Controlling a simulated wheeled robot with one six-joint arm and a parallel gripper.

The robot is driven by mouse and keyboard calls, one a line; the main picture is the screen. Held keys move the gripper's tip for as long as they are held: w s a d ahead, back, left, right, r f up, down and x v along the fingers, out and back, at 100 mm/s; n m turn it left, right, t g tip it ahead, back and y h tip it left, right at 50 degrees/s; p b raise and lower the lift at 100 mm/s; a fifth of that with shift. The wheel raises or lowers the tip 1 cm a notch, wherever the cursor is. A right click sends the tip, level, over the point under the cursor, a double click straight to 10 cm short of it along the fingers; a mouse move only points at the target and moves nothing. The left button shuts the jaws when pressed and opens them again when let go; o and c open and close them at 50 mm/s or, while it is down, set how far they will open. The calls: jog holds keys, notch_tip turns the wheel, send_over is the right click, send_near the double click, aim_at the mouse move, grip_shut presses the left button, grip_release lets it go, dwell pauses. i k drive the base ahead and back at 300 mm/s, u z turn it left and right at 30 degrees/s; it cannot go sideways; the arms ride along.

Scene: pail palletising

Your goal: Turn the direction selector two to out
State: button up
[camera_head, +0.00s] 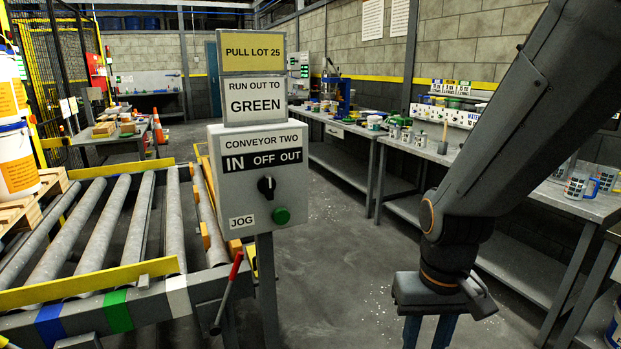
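The direction selector two (267,187) is a black knob on the grey conveyor two control box (222,190). Above it a label reads IN, OFF, OUT from left to right. A white mark shows near the knob's top; I cannot tell its exact setting. My gripper (428,332) hangs at the lower right, to the right of the box and apart from it. Its two blue fingers point down with a gap between them and nothing visible in it. The fingertips are cut off by the bottom edge.
A green JOG button (281,215) sits below right of the knob. The roller conveyor (133,225) is on the left, with white pails (16,165) beyond. Workbenches (405,145) line the right wall.

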aim_at(267, 185)
jog(key=z, duration=0.2)
jog(key=i, duration=0.2)
jog(key=u, duration=1.05)
